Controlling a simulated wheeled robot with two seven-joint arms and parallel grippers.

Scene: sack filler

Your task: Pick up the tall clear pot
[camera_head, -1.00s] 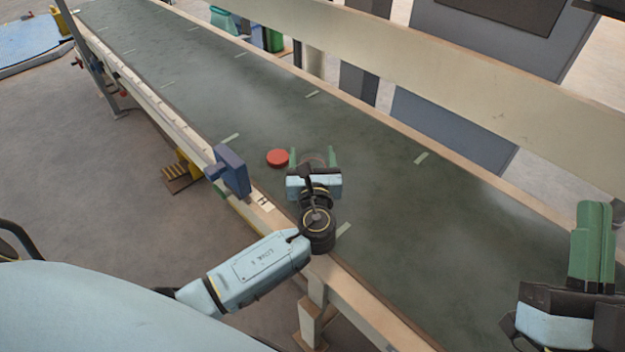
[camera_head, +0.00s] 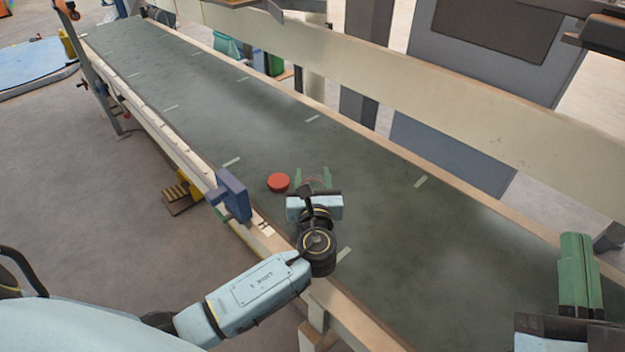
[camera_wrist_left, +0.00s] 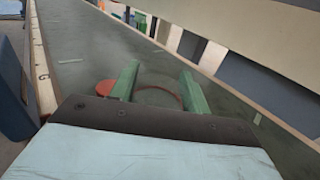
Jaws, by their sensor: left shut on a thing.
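The tall clear pot (camera_wrist_left: 158,88) is see-through. I make out only a faint round outline and a reddish-brown rim arc between my left fingers. In the head view the same faint outline (camera_head: 313,182) sits between the green fingertips. My left gripper (camera_head: 313,178) is shut on the pot, over the dark green belt near its front edge. I cannot tell whether the pot's base touches the belt. My right gripper (camera_head: 580,272) is at the lower right, away from the pot. Its green fingers look close together, but their gap is unclear.
A red disc (camera_head: 278,182) lies on the belt (camera_head: 400,250) just left of my left gripper. A blue block (camera_head: 233,195) stands at the belt's near edge. A cream rail (camera_head: 450,110) runs along the far side. The belt between my grippers is clear.

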